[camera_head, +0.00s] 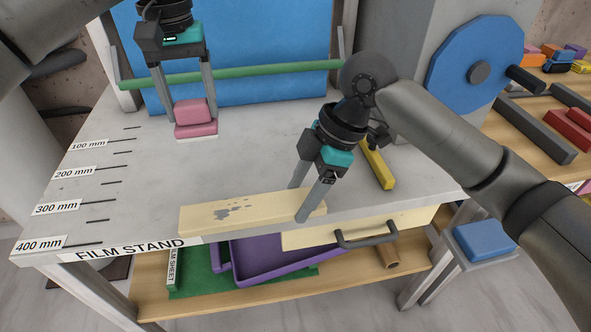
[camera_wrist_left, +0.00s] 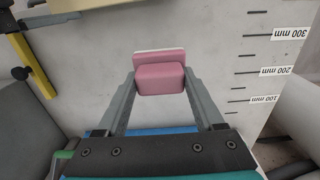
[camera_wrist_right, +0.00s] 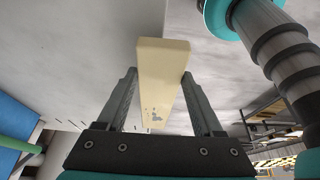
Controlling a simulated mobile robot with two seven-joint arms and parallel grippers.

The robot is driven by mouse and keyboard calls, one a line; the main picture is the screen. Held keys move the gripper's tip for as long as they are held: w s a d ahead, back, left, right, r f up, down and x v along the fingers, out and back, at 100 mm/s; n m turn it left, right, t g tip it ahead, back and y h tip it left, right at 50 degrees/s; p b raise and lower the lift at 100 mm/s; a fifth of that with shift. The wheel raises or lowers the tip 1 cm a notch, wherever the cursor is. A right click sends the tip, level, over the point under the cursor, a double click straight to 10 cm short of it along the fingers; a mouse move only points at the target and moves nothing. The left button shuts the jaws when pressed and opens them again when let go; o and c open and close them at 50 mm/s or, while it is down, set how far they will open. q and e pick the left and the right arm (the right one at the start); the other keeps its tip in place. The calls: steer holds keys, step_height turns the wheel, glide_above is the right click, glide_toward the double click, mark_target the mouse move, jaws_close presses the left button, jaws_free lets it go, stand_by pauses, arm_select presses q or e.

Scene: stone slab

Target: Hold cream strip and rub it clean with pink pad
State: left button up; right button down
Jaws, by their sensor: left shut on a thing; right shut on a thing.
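The cream strip (camera_head: 262,208) lies lengthwise along the front edge of the stone slab (camera_head: 110,205), with grey smudges on its left half. My right gripper (camera_head: 302,203) is shut across its right part, one finger on each long side. The pink pad (camera_head: 195,112) is a block on a wider pink base with a thin white underside. My left gripper (camera_head: 192,108) is shut on it, towards the back of the slab. The pad also shows between the fingers in the left wrist view (camera_wrist_left: 160,78).
A yellow bar (camera_head: 377,165) lies right of my right gripper. A green rod (camera_head: 260,71) crosses before a blue panel (camera_head: 265,30) at the back. A grey housing with a blue disc (camera_head: 473,62) stands right. A purple tray (camera_head: 285,262) sits below.

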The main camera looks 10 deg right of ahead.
mark_target(284, 177)
steer(key=s, duration=0.6)
steer(key=shift+w+f, duration=0.45)
steer(key=shift+w, duration=2.4)
steer(key=shift+w+f, duration=0.4)
steer(key=shift+w, duration=2.4)
steer(key=shift+w+f, duration=0.45)
steer(key=shift+w, duration=2.4)
steer(key=shift+f, duration=0.45)
jaws_free()
steer(key=shift+c, duration=0.4)
jaws_close()
